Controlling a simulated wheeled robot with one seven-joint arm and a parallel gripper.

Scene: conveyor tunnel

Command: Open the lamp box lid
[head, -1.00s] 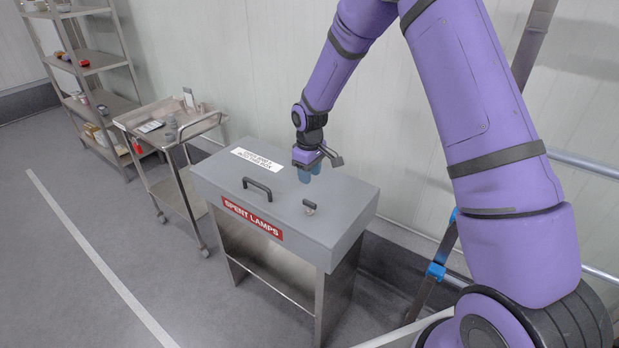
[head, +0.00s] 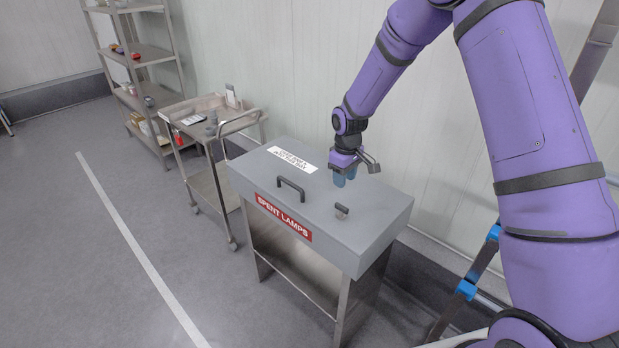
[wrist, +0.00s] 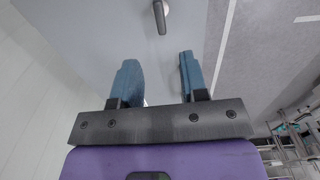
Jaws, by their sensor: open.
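The grey lamp box (head: 345,242) has a red "SPENT LAMPS" label on its front and stands on a metal stand. Its lid is closed and carries a dark bar handle (head: 291,188) near the front and a small latch-like knob (head: 342,211) to the right. My gripper (head: 345,177) is over the back part of the lid, its blue fingers pointing down. It is open and empty. In the wrist view my fingers (wrist: 156,82) are apart above the grey lid, with a dark fitting (wrist: 160,16) at the top, apart from the fingers; it looks like the knob.
A metal trolley (head: 205,145) with small items stands left of the box. A shelf rack (head: 150,95) is farther back. The pale wall (head: 260,60) is close behind the box. The floor (head: 90,260) in front and to the left is clear.

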